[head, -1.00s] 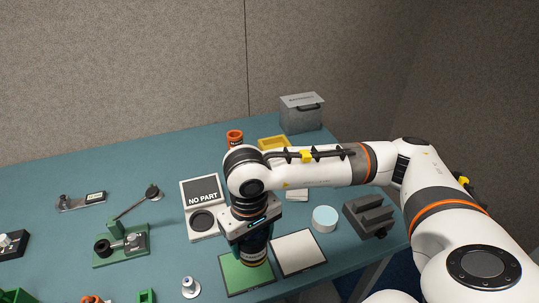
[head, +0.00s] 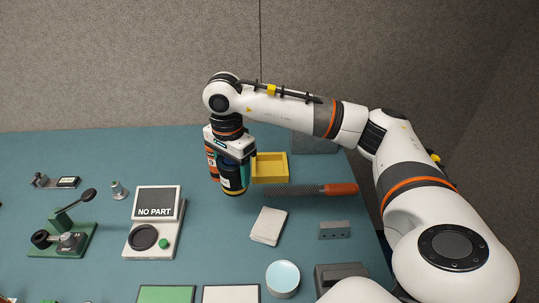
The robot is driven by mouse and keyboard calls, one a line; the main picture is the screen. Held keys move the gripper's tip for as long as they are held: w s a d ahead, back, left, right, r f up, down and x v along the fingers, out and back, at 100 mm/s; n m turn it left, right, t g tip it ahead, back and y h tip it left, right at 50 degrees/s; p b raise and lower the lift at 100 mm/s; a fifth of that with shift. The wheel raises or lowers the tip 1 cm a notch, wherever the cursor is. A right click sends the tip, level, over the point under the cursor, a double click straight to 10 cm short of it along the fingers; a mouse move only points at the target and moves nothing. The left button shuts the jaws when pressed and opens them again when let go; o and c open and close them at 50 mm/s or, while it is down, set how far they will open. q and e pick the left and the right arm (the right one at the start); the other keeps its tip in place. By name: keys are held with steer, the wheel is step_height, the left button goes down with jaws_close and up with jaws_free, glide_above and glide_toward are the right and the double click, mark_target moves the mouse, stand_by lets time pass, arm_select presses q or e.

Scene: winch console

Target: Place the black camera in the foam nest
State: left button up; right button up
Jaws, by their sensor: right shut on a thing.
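My right gripper (head: 235,166) points down over the back of the table, shut on a dark cylindrical thing (head: 235,184) with a thin yellowish band. I cannot tell whether this is the black camera, and I see no other thing that is clearly a camera. An orange cylinder (head: 212,168) stands right behind and left of it, partly hidden by the gripper. I cannot make out a foam nest for certain. My left gripper is not in view.
A yellow tray (head: 271,179) is just right of the gripper. An orange-handled file (head: 310,190), a white pad (head: 268,226) and a grey block (head: 334,230) lie nearer. The NO PART console (head: 155,240) and a green lever fixture (head: 76,246) stand left. A grey box (head: 316,143) is behind my arm.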

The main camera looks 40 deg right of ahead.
steer(key=w+d+r+m+b, duration=0.1)
steer(key=w+d+m+b, duration=0.2)
steer(key=d+m, duration=0.65)
steer(key=w+d+r+m+b, duration=0.15)
steer(key=d+m+b, duration=0.35)
steer(key=m, duration=0.8)
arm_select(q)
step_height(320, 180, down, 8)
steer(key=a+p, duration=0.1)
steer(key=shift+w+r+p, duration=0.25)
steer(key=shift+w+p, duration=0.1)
arm_select(e)
steer(key=shift+w+d+f, duration=0.1)
steer(key=shift+d+f, duration=0.15)
steer(key=shift+f, duration=1.45)
steer(key=shift+w+d+f, duration=0.1)
steer(key=shift+d+f, duration=0.2)
steer(key=shift+f, duration=1.4)
steer(key=shift+w+d+f, duration=0.1)
steer(key=shift+d+f, duration=0.15)
steer(key=shift+f, duration=1.45)
steer(key=o, duration=1.2)
steer(key=shift+f, duration=0.1)
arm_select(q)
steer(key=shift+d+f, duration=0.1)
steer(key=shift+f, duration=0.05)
arm_select(e)
step_height(320, 180, up, 12)
